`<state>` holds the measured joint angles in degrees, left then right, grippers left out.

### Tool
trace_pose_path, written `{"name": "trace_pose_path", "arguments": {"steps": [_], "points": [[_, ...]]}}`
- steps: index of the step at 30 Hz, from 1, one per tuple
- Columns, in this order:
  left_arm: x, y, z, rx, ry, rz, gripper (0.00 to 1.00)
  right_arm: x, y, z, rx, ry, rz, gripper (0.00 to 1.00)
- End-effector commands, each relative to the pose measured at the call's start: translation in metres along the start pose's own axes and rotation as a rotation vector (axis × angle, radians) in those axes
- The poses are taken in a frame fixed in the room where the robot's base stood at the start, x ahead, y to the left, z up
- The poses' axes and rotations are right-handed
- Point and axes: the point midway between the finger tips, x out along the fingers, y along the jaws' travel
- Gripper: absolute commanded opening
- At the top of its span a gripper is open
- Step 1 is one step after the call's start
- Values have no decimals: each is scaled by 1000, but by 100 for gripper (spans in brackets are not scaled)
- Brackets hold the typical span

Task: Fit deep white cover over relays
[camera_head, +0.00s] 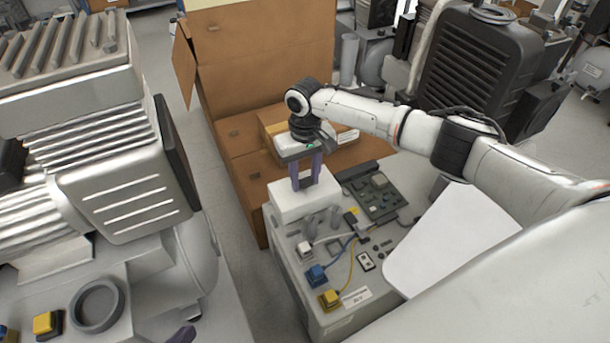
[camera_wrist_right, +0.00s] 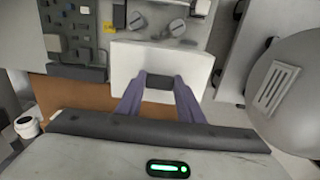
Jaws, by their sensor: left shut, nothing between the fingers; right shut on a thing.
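The deep white cover (camera_head: 304,204) is a white box shape at the back left corner of the control unit's top. It also shows in the wrist view (camera_wrist_right: 125,62). My right gripper (camera_head: 305,185) points down from above, its purple fingers shut on the cover's upper part; its fingertips show in the wrist view (camera_wrist_right: 160,80). I cannot tell whether the cover rests on the panel or hangs just above it. No relays are visible under the cover.
The control unit's panel (camera_head: 338,296) carries a dark green circuit board (camera_head: 380,195), a blue connector (camera_head: 316,275), a yellow connector (camera_head: 330,299) and wires. A cardboard box (camera_head: 262,60) stands behind. A large grey compressor (camera_head: 120,150) fills the left.

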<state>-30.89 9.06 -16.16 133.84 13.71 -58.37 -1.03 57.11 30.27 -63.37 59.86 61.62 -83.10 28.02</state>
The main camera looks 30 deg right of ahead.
Motion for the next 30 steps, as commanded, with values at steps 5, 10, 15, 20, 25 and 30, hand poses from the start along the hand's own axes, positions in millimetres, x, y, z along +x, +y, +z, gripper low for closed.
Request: {"name": "trace_pose_path", "arguments": {"steps": [5, 10, 15, 20, 25, 30], "points": [[2, -1, 2, 0, 0, 0, 0, 6, -1, 0, 0, 1, -1, 0], [3, -1, 3, 0, 0, 0, 0, 11, -1, 0, 0, 2, -1, 0], [4, -1, 4, 0, 0, 0, 0, 16, -1, 0, 0, 1, -1, 0], [6, -2, 5, 0, 0, 0, 0, 21, 0, 0, 0, 1, -1, 0], [7, -2, 7, 0, 0, 0, 0, 26, 0, 0, -1, 1, -1, 0], [9, -3, 8, 0, 0, 0, 0, 31, -1, 0, -1, 1, -1, 0]]}}
